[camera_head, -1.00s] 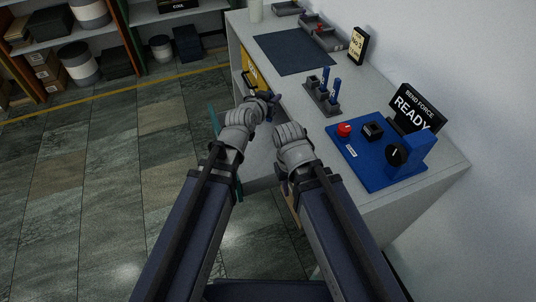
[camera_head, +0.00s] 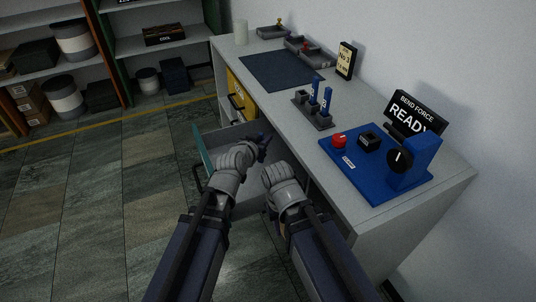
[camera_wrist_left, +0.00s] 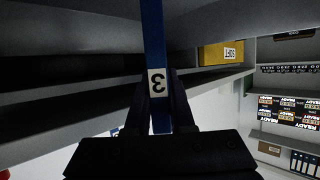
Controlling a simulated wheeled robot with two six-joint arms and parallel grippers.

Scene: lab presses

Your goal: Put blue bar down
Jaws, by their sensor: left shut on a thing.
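A blue bar (camera_wrist_left: 153,45) with a white label reading 3 is between my left gripper's fingers in the left wrist view. In the head view the bar is mostly hidden by the gripper.
A blue bend-force device (camera_head: 362,185) with a red button stands on the near bench, beside a READY sign (camera_head: 412,115). A dark mat (camera_head: 281,70) lies farther back. Grey trays (camera_head: 310,50) and a small sign (camera_head: 345,60) stand behind. Shelves are at the left.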

